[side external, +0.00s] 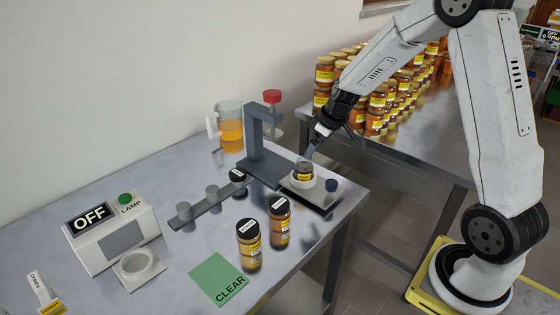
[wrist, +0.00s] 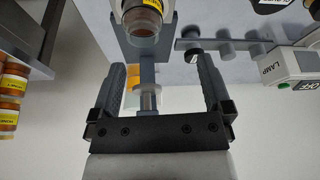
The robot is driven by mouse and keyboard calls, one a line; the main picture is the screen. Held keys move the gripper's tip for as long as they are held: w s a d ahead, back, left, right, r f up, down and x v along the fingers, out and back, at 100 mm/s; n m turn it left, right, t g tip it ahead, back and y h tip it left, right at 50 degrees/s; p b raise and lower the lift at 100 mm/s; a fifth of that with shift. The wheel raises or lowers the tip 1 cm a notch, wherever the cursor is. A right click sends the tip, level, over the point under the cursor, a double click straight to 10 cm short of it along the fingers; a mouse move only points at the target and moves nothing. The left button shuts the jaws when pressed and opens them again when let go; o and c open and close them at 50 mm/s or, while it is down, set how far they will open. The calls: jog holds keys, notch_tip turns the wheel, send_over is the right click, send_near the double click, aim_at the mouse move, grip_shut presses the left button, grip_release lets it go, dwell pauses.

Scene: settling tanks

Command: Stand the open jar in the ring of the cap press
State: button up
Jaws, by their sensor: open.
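The open jar (side external: 304,170), with a yellow label and no lid, stands upright in a white ring (side external: 297,187) on a pale plate beside the grey cap press (side external: 257,145). In the wrist view the jar (wrist: 145,22) shows amber contents, with a pale rim around it. My gripper (side external: 312,145) is just above and behind the jar in the side view. In the wrist view my gripper (wrist: 157,62) has its fingers spread with nothing between them. The jar is beyond the fingertips and looks apart from them. The jar's foot is hidden by the ring.
Two lidded jars (side external: 249,245) stand near the green CLEAR mat (side external: 219,278). A peg rack (side external: 205,205) bears a black cap. The lamp box (side external: 110,235) reads OFF. A honey jug (side external: 230,125) stands behind; stacked jars fill another table.

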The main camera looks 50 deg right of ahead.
jog(key=s+a+m+g, duration=0.1)
jog(key=s+a+m, duration=0.1)
jog(key=s+a, duration=1.3)
jog(key=shift+s+a+f+g+h, duration=0.2)
jog(key=shift+s+g+h, duration=0.1)
jog(key=shift+s+h, duration=0.15)
